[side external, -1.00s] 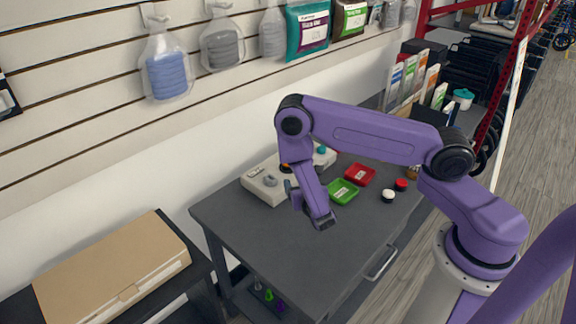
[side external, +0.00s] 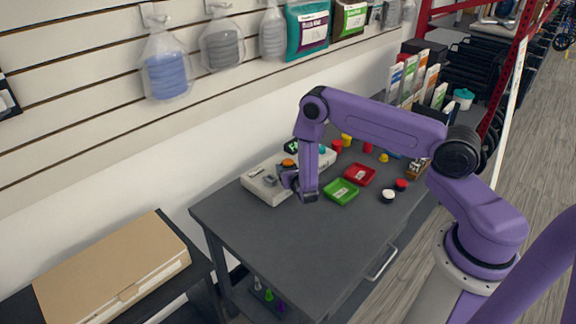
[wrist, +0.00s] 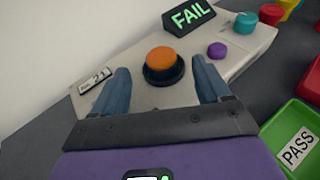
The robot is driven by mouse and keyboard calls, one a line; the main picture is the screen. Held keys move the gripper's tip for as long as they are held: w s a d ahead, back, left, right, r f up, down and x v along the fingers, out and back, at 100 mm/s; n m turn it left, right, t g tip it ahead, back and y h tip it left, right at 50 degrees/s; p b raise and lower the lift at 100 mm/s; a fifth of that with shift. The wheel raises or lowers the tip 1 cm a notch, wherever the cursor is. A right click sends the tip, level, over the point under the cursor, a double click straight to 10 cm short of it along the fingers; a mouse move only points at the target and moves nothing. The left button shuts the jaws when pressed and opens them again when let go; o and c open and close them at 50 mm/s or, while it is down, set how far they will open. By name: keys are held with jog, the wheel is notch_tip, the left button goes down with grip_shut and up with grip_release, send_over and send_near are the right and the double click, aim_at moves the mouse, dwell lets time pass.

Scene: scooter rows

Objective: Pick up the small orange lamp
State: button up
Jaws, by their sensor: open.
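The small orange lamp (wrist: 161,60) is a round orange dome in a black collar on top of a pale grey box (wrist: 130,88). In the side view the lamp (side external: 288,163) shows as a small orange spot just above my gripper (side external: 289,179). In the wrist view my gripper (wrist: 163,92) is open and empty. Its two blue-grey fingers point toward the lamp, one to each side of it and apart from it. The exact height of the fingertips over the box is hard to tell.
The box also carries a lit FAIL sign (wrist: 189,16), a purple button (wrist: 217,50) and a teal knob (wrist: 245,22). A green PASS tray (side external: 341,191) and a red tray (side external: 360,175) lie to the right. The near tabletop (side external: 275,235) is clear.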

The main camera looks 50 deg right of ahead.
aim_at(288, 161)
jog(key=shift+x, duration=2.15)
jog(key=shift+r, duration=0.1)
jog(key=c, duration=1.2)
jog(key=shift+r, duration=0.1)
jog(key=shift+c, duration=0.2)
